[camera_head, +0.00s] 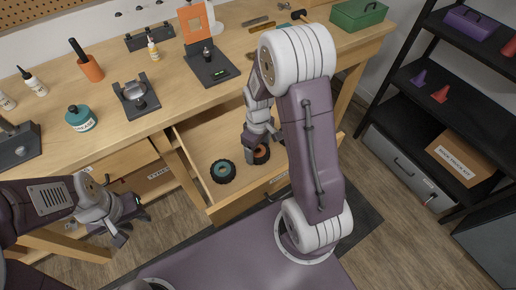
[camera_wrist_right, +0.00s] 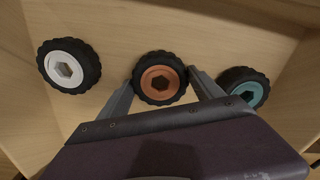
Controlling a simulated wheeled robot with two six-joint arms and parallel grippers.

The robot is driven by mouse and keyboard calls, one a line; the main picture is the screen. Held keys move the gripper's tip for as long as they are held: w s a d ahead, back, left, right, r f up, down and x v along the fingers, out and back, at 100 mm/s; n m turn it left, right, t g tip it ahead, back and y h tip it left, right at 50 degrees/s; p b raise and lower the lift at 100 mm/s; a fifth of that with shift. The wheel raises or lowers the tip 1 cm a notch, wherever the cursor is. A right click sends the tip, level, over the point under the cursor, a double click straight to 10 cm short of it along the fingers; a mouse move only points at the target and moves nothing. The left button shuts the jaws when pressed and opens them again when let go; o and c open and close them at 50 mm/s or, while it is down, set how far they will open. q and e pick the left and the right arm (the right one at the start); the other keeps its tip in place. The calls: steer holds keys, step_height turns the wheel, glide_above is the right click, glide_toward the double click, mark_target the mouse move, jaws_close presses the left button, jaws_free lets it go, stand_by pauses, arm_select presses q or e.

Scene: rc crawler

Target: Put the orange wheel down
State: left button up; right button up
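The orange wheel, a black tire with an orange hub, shows in the head view (camera_head: 261,154) in the open drawer (camera_head: 225,212). In the right wrist view the orange wheel (camera_wrist_right: 160,79) sits between the fingers of my right gripper (camera_wrist_right: 161,84), which touch the tire on both sides. It is at or close to the drawer floor; I cannot tell if it rests there. A teal-hub wheel (camera_head: 222,171) lies left of it, also in the wrist view (camera_wrist_right: 243,88). A white-hub wheel (camera_wrist_right: 69,65) lies on the other side, hidden in the head view. My left gripper (camera_head: 132,226) appears open and empty, left of the drawer.
The wooden workbench (camera_head: 185,100) above holds bottles, a teal jar (camera_head: 80,118), an orange cup (camera_head: 91,68) and a black stand (camera_head: 210,67). A dark shelf (camera_head: 455,110) stands at the right.

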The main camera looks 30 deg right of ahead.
steer(key=o, duration=0.4)
steer(key=shift+c, duration=0.2)
steer(key=shift+r, duration=0.25)
step_height(320, 180, up, 12)
steer(key=p, duration=0.3)
steer(key=s+a+f+m+t, duration=0.1)
steer(key=s+a+f+m, duration=0.2)
steer(key=s, duration=0.5)
steer(key=a+m, duration=0.1)
steer(key=m, duration=0.1)
steer(key=shift+s+a+f+m, duration=0.15)
steer(key=shift+a+f+m, duration=0.15)
steer(key=shift+a, duration=0.1)
step_height(320, 180, up, 6)
steer(key=p, duration=0.5)
steer(key=shift+f+p, duration=0.1)
steer(key=shift+p, duration=0.2)
steer(key=shift+o, duration=0.3)
steer(key=shift+f+b, duration=0.3)
